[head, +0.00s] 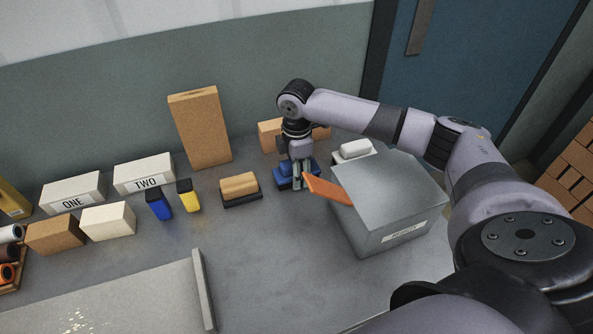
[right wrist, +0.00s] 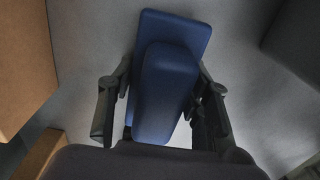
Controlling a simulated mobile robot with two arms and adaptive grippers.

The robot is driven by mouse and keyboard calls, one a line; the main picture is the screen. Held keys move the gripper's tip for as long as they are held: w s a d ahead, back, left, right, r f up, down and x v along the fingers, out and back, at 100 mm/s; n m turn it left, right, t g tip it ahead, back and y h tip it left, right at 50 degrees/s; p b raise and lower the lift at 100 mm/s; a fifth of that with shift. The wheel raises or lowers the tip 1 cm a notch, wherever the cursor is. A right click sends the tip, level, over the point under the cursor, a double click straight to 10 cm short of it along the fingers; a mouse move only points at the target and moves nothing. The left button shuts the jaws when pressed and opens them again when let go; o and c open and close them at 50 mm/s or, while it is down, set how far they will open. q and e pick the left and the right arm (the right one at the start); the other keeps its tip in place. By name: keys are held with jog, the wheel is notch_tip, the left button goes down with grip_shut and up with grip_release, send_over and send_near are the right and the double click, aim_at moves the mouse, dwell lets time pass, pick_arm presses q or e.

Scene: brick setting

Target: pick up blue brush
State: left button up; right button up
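The blue brush (head: 284,183) lies on the grey table, in the row between the wooden-handled brush and the grey box. In the right wrist view the blue brush (right wrist: 172,75) fills the middle, its rounded handle above a wider flat base. My right gripper (head: 301,184) points down over it. In the right wrist view my right gripper (right wrist: 165,72) is open, one finger on each side of the handle, with a narrow gap seeming to show on the left. The head view does not show whether the far finger touches. My left gripper is not in view.
A wooden-handled brush (head: 239,186) is to the left. A tall brown block (head: 200,128) stands behind. Table is free in front.

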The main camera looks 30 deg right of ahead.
jog(key=c, duration=0.7)
jog(key=shift+c, duration=0.2)
jog(key=shift+r, duration=0.1)
notch_tip(320, 180, up, 20)
dwell(0.3)
jog(key=o, duration=0.8)
jog(key=c, duration=0.6)
